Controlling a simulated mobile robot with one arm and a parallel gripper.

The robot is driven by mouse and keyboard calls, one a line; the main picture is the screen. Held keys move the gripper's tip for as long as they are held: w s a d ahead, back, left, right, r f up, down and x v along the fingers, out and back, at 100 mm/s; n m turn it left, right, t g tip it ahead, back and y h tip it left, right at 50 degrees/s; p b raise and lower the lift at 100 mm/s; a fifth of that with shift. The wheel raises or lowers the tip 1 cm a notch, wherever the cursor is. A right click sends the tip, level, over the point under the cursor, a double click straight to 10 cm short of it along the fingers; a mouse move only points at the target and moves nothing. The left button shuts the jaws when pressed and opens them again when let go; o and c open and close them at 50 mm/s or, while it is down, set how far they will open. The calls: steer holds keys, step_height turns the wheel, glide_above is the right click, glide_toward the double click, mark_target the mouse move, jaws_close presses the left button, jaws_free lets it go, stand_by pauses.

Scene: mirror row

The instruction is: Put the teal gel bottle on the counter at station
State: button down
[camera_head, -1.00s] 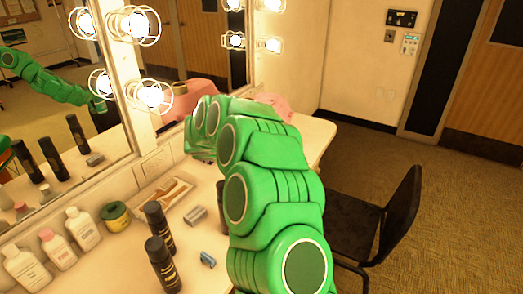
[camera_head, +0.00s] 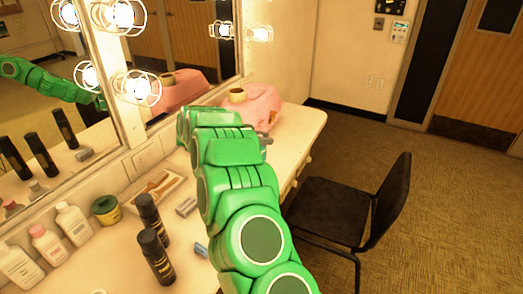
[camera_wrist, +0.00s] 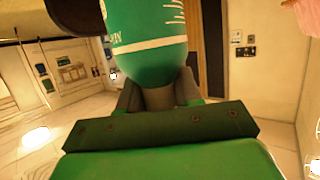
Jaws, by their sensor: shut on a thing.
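The teal gel bottle (camera_wrist: 148,28) shows large at the top of the wrist view, with white lettering on its side. My gripper (camera_wrist: 160,95) is shut on it, its fingers at the bottle's lower visible end. The top of the bottle is cut off by the frame edge. In the head view my green arm reaches over the counter (camera_head: 308,122) and hides the bottle and most of the gripper. A small grey part shows at the arm's right side near the pink cloth.
A pink cloth (camera_head: 262,105) with a tan roll (camera_head: 236,95) lies at the counter's far end. White bottles (camera_head: 73,223), black cans (camera_head: 156,256), a green tub (camera_head: 105,209) and a tray (camera_head: 155,187) stand along the mirror. A black chair (camera_head: 335,220) stands right of the counter.

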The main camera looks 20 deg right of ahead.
steer(key=w+f, duration=0.5)
steer(key=shift+w+d+f, duration=0.25)
steer(key=shift+d+f, duration=0.15)
steer(key=shift+w+f, duration=0.15)
steer(key=shift+f, duration=0.8)
steer(key=shift+w+f, duration=0.1)
steer(key=shift+f, duration=0.85)
steer(key=c, duration=0.8)
jaws_free()
steer(key=shift+f, duration=0.1)
